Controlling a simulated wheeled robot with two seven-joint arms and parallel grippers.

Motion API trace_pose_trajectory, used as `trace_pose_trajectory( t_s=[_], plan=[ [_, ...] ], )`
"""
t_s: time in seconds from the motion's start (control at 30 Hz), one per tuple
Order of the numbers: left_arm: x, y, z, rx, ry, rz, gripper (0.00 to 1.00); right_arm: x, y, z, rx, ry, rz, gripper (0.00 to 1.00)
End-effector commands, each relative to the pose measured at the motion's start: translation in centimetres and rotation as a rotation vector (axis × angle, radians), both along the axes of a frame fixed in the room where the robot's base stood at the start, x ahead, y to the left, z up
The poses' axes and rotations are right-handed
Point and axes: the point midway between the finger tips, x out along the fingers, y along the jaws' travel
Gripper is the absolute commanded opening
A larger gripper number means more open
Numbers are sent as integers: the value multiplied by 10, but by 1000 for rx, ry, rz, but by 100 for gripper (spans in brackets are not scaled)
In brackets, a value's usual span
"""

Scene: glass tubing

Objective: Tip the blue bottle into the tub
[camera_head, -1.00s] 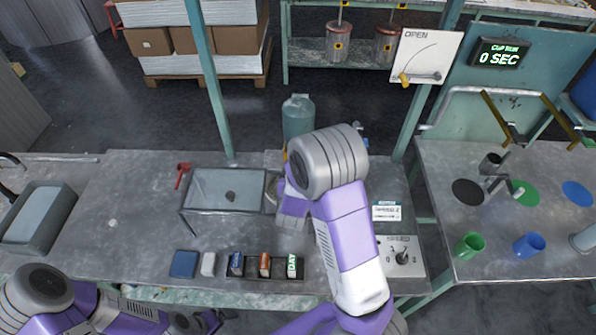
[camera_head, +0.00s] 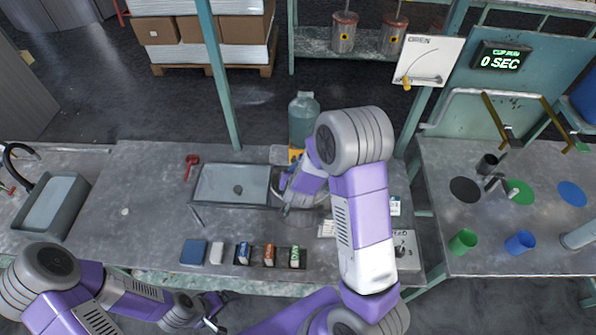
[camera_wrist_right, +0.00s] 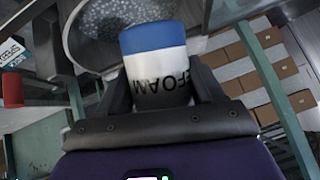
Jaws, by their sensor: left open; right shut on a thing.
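The blue bottle (camera_wrist_right: 158,68), with a blue end and black letters ending in "FOAM" on a white and grey body, is held between the fingers of my right gripper (camera_wrist_right: 160,88) in the right wrist view. Its blue end overlaps the round grey tub (camera_wrist_right: 80,58), which holds pale, bubbly contents. I cannot tell the gap between bottle and tub. In the head view my right arm hides most of the gripper and bottle. My left gripper (camera_head: 213,312) is open and empty at the bench's front edge.
A rectangular tank (camera_head: 205,186) stands left of my right gripper. A rack with small coloured blocks (camera_head: 270,255) sits at the bench front. A large teal jug (camera_head: 303,120) stands behind. Green (camera_head: 463,241) and blue (camera_head: 521,242) cups are on the right table.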

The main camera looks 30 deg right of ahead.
Motion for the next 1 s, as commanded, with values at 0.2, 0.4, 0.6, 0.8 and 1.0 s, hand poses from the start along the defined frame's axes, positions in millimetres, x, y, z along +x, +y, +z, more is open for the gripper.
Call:
trace_pose_trajectory(
  t_s=[0.2, 0.4, 0.6, 0.8, 1.0],
  plan=[
    [0, 0, 6, 0, 0, 0, 96, -5, 9, -7, 192, 100, -5, 31],
    [0, 0, 0, 0, 0, 0, 96, -10, 18, -17, 366, 193, -6, 31],
    [0, 0, -14, 0, 0, 0, 96, -13, 23, -30, 531, 283, -6, 31],
    [0, 0, -28, 0, 0, 0, 96, -15, 28, -41, 688, 369, -5, 31],
    [0, 0, -33, 0, 0, 0, 96, -15, 28, -46, 859, 463, -5, 31]
  ],
)
